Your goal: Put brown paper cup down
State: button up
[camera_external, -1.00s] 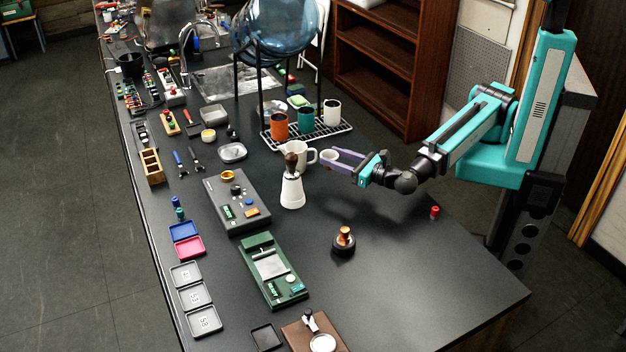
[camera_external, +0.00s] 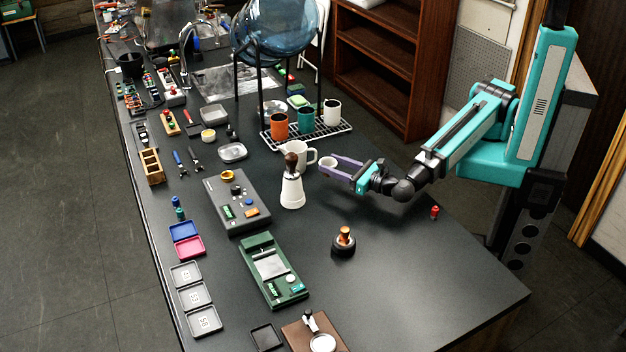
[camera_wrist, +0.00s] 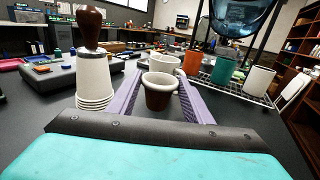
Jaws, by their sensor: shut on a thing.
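The brown paper cup (camera_wrist: 158,97) has a pale rim and stands upright between the two purple fingers in the wrist view. My gripper (camera_external: 328,165) is shut on it. In the external view the cup is small, and only its pale rim (camera_external: 326,161) shows clearly between the fingertips. The cup is low over the black counter (camera_external: 400,270), to the right of a white mug (camera_external: 296,155). I cannot tell whether its base touches the counter.
A stack of white cups with a brown-handled tool (camera_external: 292,185) stands left of my gripper. A wire rack (camera_external: 335,131) behind holds orange, teal and white mugs. A small tamper (camera_external: 344,241) stands in front. The counter to the right front is mostly clear.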

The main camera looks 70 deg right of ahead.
jog(key=shift+f, duration=0.4)
jog(key=shift+f, duration=0.15)
jog(key=shift+f+p, duration=0.5)
jog(key=shift+f, duration=1.15)
jog(key=shift+f, duration=0.15)
jog(key=o, duration=1)
jog(key=shift+r, duration=0.2)
